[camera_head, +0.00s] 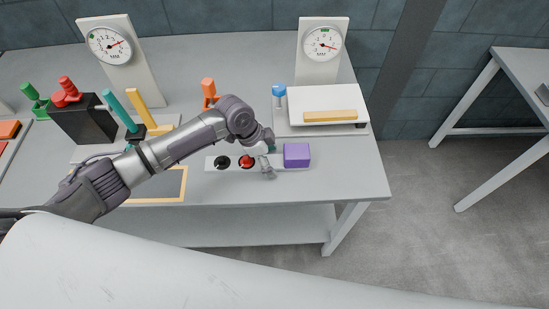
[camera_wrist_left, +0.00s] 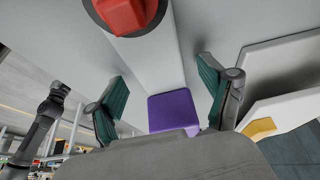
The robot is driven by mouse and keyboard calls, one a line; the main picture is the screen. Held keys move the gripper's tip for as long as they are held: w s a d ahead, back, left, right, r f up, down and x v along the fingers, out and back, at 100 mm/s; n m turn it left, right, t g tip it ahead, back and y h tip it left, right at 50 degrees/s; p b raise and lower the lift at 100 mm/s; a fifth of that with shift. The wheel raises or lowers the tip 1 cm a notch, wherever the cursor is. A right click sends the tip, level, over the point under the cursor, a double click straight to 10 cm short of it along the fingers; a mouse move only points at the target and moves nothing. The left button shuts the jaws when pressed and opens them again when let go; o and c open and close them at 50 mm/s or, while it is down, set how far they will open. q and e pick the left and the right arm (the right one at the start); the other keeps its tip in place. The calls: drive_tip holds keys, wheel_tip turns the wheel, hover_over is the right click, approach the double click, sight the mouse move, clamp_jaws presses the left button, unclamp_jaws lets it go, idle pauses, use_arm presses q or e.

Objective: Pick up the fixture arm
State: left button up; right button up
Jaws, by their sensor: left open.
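My left gripper (camera_head: 268,157) is low over the table, between a red knob (camera_head: 246,161) and a purple block (camera_head: 297,155). In the left wrist view its two green-padded fingers (camera_wrist_left: 162,92) are spread wide with nothing between the pads. The purple block (camera_wrist_left: 173,111) shows beyond the gap, apart from both fingers. A white plate with a yellow bar (camera_head: 330,116) lies on a grey base behind the block; part of the bar (camera_wrist_left: 259,129) shows at the right in the wrist view. I cannot tell which part is the fixture arm.
A black knob (camera_head: 222,162) is left of the red one on a pale strip. A blue-topped post (camera_head: 279,93), an orange piece (camera_head: 209,92) and two dial gauges (camera_head: 322,44) (camera_head: 109,45) stand behind. Teal and yellow handles (camera_head: 146,112) are left. The table's front right corner is clear.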

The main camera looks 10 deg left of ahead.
use_arm(q)
drive_tip(key=shift+f, duration=0.25)
idle(0.4)
clamp_jaws()
idle(0.4)
drive_tip(key=shift+r, duration=0.5)
drive_tip(key=r+b, duration=0.1)
drive_tip(key=r, duration=0.3)
drive_tip(key=shift+d+b, duration=0.35)
drive_tip(key=shift+d, duration=0.05)
drive_tip(key=s+d+r+b, duration=0.2)
drive_tip(key=d+r, duration=0.4)
drive_tip(key=d, duration=0.4)
drive_tip(key=shift+s+r, duration=0.35)
drive_tip(key=shift+s, duration=0.55)
drive_tip(key=shift+d, duration=0.1)
